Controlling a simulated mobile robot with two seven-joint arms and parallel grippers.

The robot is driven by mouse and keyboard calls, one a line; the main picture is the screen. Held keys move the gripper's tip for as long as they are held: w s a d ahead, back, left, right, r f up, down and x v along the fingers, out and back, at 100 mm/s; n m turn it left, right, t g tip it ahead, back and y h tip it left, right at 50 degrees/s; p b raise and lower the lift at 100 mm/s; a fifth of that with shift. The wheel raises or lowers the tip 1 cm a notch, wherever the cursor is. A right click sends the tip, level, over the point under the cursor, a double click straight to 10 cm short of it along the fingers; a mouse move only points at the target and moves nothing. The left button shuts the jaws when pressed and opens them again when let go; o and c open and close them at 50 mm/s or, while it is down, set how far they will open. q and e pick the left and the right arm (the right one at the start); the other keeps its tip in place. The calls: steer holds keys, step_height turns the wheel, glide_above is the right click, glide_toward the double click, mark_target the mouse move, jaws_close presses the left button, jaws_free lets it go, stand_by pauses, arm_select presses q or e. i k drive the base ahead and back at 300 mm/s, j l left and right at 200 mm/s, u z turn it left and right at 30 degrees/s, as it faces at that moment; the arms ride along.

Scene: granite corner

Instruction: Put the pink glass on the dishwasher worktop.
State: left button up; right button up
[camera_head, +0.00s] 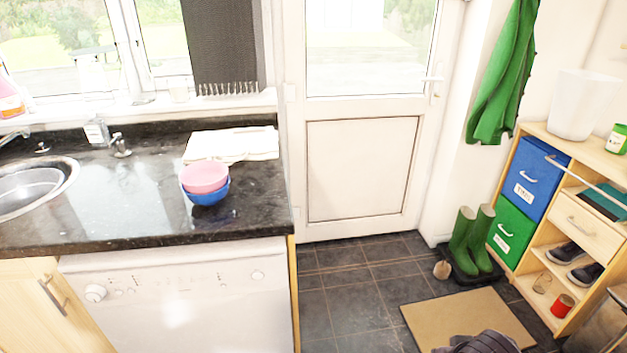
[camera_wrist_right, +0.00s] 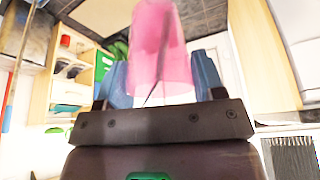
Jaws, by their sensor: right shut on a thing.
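The pink glass (camera_wrist_right: 163,40) is see-through and shows in the right wrist view, between the two blue fingers of my right gripper (camera_wrist_right: 163,78). That gripper is shut on the glass. I do not make out the glass in the head view. The dishwasher worktop (camera_head: 255,215) is dark, glossy granite above the white dishwasher (camera_head: 180,295), at the left of the head view. My left gripper is not in view.
A pink bowl stacked in a blue bowl (camera_head: 207,197) stands on the worktop, with a folded white cloth (camera_head: 232,145) behind. The sink (camera_head: 35,187) is at the left. The worktop in front and left of the bowls is clear. A shelf unit (camera_head: 560,220) stands right.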

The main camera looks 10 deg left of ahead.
mark_target(132, 206)
steer(key=j+u, duration=0.45)
steer(key=j, duration=2.5)
